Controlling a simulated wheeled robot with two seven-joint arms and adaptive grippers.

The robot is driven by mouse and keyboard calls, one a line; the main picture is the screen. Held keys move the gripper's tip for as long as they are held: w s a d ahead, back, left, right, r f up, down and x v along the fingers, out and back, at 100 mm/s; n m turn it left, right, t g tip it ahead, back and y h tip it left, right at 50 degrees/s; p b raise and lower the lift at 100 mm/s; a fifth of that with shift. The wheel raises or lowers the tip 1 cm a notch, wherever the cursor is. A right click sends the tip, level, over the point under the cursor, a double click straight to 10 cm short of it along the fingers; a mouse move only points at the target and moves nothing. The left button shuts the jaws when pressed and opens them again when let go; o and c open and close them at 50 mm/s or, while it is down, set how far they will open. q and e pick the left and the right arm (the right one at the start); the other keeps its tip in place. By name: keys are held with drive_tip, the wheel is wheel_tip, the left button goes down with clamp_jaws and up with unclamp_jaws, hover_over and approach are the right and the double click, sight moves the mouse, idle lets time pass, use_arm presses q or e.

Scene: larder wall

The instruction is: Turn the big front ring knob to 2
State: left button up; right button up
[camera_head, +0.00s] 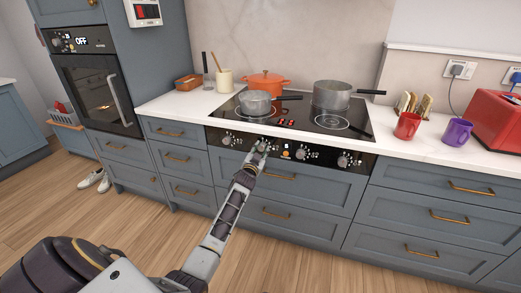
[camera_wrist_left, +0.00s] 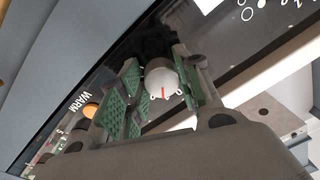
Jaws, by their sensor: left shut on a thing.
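The cooktop's black front panel (camera_head: 322,157) carries a row of several round grey knobs. My left gripper (camera_head: 257,150) reaches the second knob from the left and largely hides it. The other knobs, far left (camera_head: 228,140), third (camera_head: 302,154) and far right (camera_head: 345,160), stand free. My right gripper is out of view.
A grey saucepan (camera_head: 256,102), an orange pot (camera_head: 266,82) and a larger grey pot (camera_head: 332,94) stand on the cooktop. Red and purple mugs (camera_head: 457,132) stand right.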

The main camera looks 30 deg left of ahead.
use_arm(q)
drive_tip(key=shift+m, duration=2.5)
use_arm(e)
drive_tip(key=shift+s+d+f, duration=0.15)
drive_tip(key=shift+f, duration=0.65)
use_arm(q)
drive_tip(key=o, duration=1)
drive_tip(key=shift+o, duration=0.2)
drive_tip(key=shift+s, duration=0.15)
drive_tip(key=v, duration=1.1)
drive_tip(key=shift+s+f, duration=0.15)
drive_tip(key=shift+s, duration=0.2)
